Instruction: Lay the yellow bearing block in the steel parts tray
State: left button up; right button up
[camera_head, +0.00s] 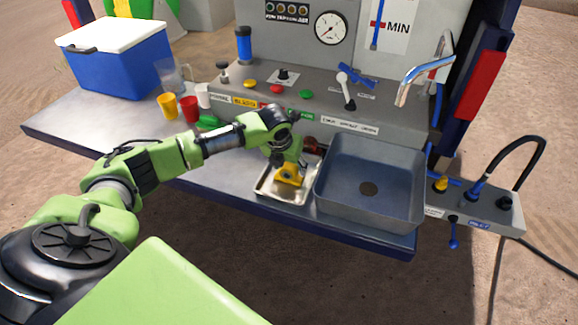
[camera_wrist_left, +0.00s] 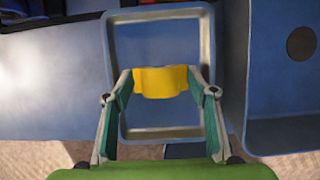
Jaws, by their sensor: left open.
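The yellow bearing block (camera_head: 289,177) is within the outline of the small steel parts tray (camera_head: 266,195), left of the sink. It appears low over or on the tray floor; I cannot tell for sure whether it touches. My left gripper (camera_head: 288,164) is right above the block, pointing down, and is open. In the left wrist view the block (camera_wrist_left: 160,81) is between the two fingertips, with the tray rim (camera_wrist_left: 160,13) around it. The fingers are close to its two ends. My right gripper is in neither view.
A deep grey sink (camera_head: 330,195) stands right beside the tray, with a chrome tap (camera_head: 415,82) behind. The control panel (camera_head: 300,107) rises behind the tray. Yellow (camera_head: 167,106) and red (camera_head: 189,109) cups and a blue cooler (camera_head: 120,65) stand on the left of the counter.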

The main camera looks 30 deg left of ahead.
pick_arm(q)
jog(key=b+v, duration=0.1)
jog(key=v, duration=1.1)
